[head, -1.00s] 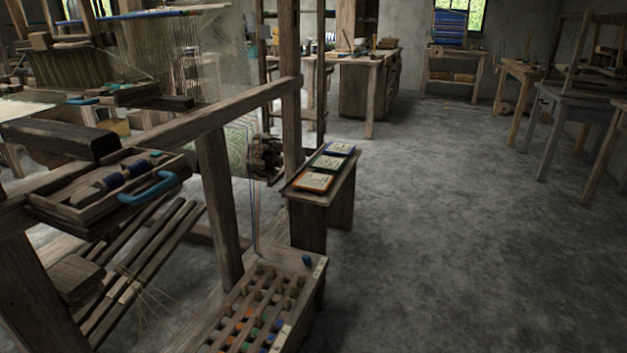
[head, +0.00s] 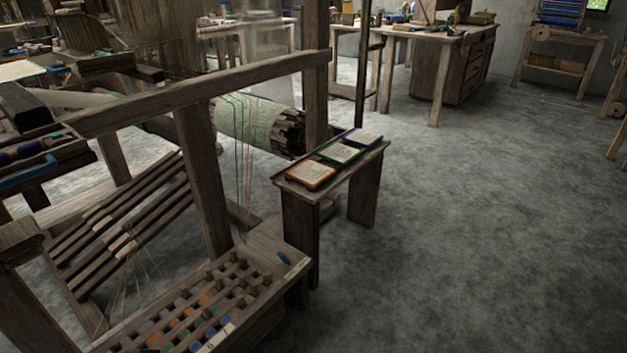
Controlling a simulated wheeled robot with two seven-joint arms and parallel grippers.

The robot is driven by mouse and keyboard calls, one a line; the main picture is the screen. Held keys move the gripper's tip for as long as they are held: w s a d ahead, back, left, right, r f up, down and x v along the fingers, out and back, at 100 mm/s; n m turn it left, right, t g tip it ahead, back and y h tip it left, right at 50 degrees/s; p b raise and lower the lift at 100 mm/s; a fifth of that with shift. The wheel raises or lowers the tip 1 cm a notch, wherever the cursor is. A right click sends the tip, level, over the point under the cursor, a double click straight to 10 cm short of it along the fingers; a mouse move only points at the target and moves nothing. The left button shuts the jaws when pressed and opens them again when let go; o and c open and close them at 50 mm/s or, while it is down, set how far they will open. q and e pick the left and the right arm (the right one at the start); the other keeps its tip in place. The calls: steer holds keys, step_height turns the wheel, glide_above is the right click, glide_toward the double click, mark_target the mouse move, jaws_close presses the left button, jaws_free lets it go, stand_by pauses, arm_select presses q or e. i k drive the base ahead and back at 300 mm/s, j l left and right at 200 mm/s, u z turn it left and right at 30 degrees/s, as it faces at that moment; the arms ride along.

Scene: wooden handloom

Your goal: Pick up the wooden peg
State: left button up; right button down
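A wooden peg board (head: 256,283) sits at the bottom of the head view, left of centre, at the front of the loom. Several small brown wooden pegs (head: 241,282) stand upright in its rows of holes. Several coloured spots, orange, blue and green, show in the nearer rows. I cannot tell which single peg the task means. A small teal piece (head: 284,258) lies at the board's far right corner. Neither of my grippers is in view.
The loom's post (head: 203,180) and long beam (head: 190,97) rise behind and left of the board. A small bench (head: 290,184) with three coloured-edged cards (head: 339,153) stands just beyond it. Slanted treadles (head: 125,215) lie left. Grey floor is clear at right.

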mark_target(241, 300)
steer(key=i+l+u, duration=0.15)
steer(key=i, duration=0.3)
steer(key=i+l+u, duration=0.2)
steer(key=i, duration=0.2)
